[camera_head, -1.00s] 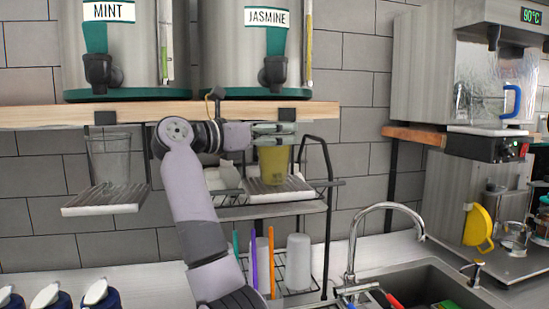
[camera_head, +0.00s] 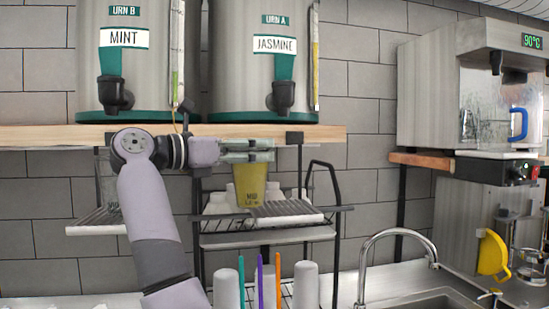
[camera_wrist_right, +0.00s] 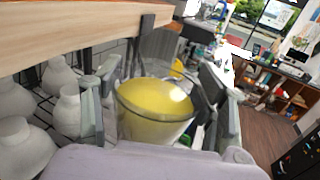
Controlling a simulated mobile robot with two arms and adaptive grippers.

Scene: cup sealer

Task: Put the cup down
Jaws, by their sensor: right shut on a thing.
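A clear cup of yellow drink (camera_head: 252,190) stays upright in my right gripper (camera_head: 248,150), under the wooden shelf and a little left of the Jasmine urn's tap (camera_head: 280,97). In the right wrist view the cup (camera_wrist_right: 152,115) stands between both fingers, which close on its sides. Its base shows close to the left end of the drip tray (camera_head: 292,217); I cannot tell whether it touches. My left gripper is not in view.
The wooden shelf (camera_head: 60,136) runs just above the gripper. Behind the cup is a wire rack with white vessels (camera_head: 217,203). Below stand white cups (camera_head: 305,285) and coloured straws. A tap (camera_head: 400,236) and sink (camera_head: 425,302) are at right.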

